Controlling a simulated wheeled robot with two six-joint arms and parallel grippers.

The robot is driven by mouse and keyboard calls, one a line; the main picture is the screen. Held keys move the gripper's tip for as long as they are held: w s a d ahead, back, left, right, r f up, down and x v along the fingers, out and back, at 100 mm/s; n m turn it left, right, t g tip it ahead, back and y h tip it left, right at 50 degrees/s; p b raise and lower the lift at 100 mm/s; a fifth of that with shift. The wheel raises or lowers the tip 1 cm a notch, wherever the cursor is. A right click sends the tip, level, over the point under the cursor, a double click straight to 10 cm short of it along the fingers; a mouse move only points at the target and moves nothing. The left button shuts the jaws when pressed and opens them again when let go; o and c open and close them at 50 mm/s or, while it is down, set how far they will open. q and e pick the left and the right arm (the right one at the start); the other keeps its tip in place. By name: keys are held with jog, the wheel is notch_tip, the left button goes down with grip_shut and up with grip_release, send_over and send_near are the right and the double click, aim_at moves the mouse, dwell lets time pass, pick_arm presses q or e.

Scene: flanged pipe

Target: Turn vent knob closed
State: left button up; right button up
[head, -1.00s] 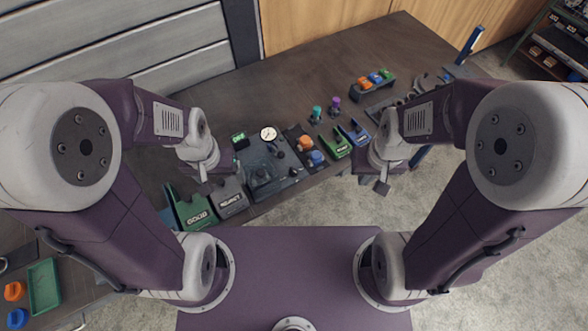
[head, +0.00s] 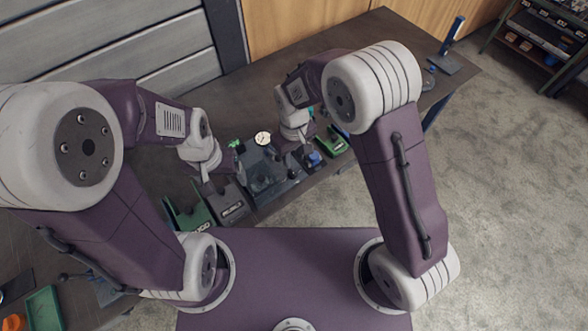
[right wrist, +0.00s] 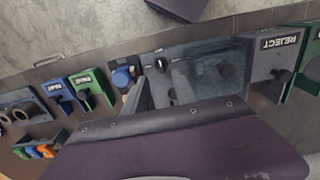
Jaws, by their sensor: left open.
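The grey test fixture (head: 262,178) stands on the workbench with a round white gauge (head: 263,138) at its back. In the right wrist view, the fixture (right wrist: 205,65) carries a small black knob (right wrist: 160,63) with a pale mark, which looks like the vent knob. My right gripper (right wrist: 160,92) is over the fixture's knob side, its fingers apart, with no object seen between them. The knob shows just beyond the fingertips; I cannot tell whether they touch it. In the head view, my right gripper (head: 304,155) partly hides that side. My left gripper (head: 206,178) is open, left of the fixture.
A grey REJECT bin (head: 232,208) and a green bin (head: 190,215) stand left of the fixture. A blue part (right wrist: 122,77) lies beside the knob. Green (right wrist: 92,88) and blue (right wrist: 60,92) holders stand further along. The bench's far right is mostly clear.

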aim_at(292, 171)
jog(key=f, duration=0.5)
jog(key=f+p, duration=0.1)
jog(key=f, duration=0.2)
jog(key=shift+w+a, duration=0.25)
jog(key=shift+a, duration=0.1)
jog(key=shift+s+d+f, duration=0.1)
jog(key=shift+d+f, duration=0.1)
jog(key=shift+f, duration=0.15)
jog(key=shift+a, duration=0.1)
grip_shut()
